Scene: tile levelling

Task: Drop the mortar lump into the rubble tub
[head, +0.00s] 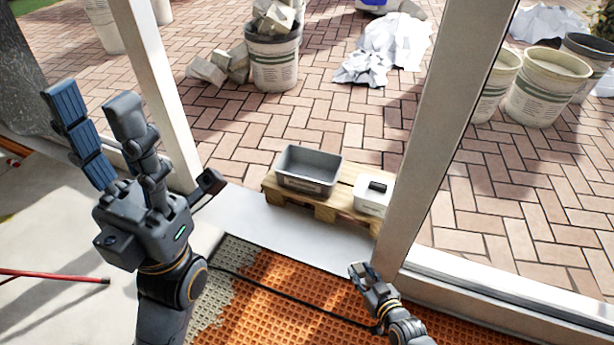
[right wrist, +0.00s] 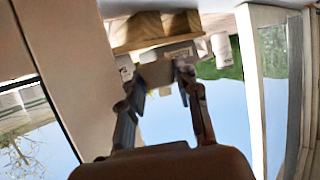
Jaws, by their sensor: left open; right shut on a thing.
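The rubble tub, an open grey rectangular tub (head: 308,184), stands upright on a small wooden pallet beyond the door sill; its visible inside looks empty. My right gripper (head: 362,272) is in front of the pallet, on the near side of the sill and apart from the tub. In the right wrist view its fingers are shut on a small grey-beige lump (right wrist: 157,74), which I take as the mortar lump; in the head view the fingers mostly hide it. My left gripper (head: 92,104) is open and empty at the left, fingers pointing up.
A white box with a black handle (head: 373,195) sits on the pallet (head: 278,192) right of the tub. A door post (head: 440,130) rises right of the pallet. A rubble-filled bucket (head: 273,62) stands behind. Orange matting (head: 270,315) covers the near floor.

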